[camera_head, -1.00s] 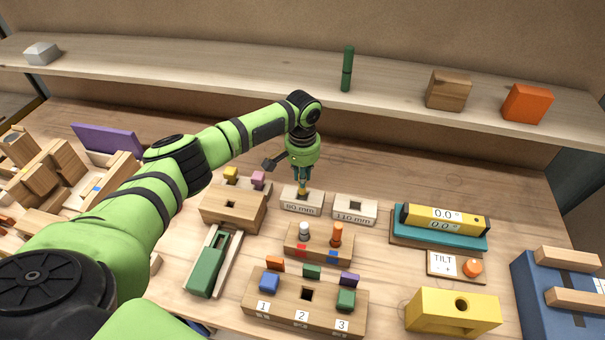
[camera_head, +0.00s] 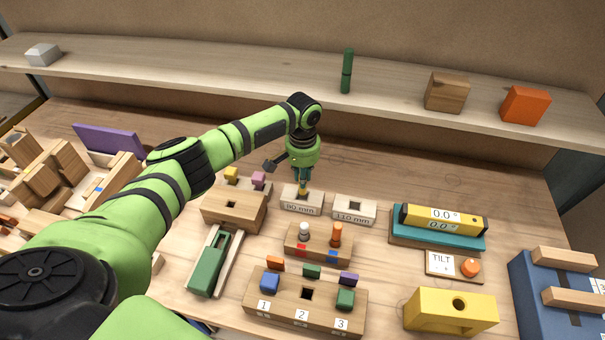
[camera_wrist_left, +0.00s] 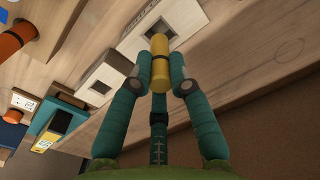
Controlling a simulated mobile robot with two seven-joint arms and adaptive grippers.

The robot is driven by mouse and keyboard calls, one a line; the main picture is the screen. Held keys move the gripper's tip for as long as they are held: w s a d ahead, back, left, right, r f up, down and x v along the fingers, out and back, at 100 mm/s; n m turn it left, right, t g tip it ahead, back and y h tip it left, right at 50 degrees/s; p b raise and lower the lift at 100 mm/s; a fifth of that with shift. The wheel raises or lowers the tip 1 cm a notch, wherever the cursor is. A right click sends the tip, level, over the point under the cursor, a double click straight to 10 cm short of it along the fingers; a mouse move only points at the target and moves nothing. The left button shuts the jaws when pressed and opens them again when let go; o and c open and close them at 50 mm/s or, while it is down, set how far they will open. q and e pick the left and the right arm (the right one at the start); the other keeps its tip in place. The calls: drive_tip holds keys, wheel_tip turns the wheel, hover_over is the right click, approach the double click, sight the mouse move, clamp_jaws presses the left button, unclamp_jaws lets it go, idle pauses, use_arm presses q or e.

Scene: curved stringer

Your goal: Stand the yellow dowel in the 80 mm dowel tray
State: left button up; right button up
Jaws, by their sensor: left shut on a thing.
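My left gripper (camera_head: 303,177) is shut on the yellow dowel (camera_head: 303,189), which points down at the 80 mm dowel tray (camera_head: 290,204). The dowel (camera_wrist_left: 160,65) also shows between the two green fingers in the left wrist view. There, its free end overlaps the near edge of the square hole in the pale tray (camera_wrist_left: 136,37), and part of the dark hole shows past it. I cannot tell whether the tip is above the tray or slightly inside the hole. My right gripper is not in view.
The 110 mm tray (camera_head: 368,212) stands close on the right. A wooden block with a hole (camera_head: 232,213) is on the left. In front is a rack with a grey and an orange peg (camera_head: 318,250). A shelf (camera_head: 240,75) runs behind.

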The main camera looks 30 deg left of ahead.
use_arm(q)
drive_tip(key=shift+p, duration=0.3)
idle(0.5)
drive_tip(key=shift+f+b, duration=1.55)
drive_tip(key=shift+f, duration=0.85)
drive_tip(key=o, duration=0.9)
drive_tip(key=shift+r, duration=0.1)
wheel_tip(320, 180, up, 12)
drive_tip(key=shift+s+f, duration=0.1)
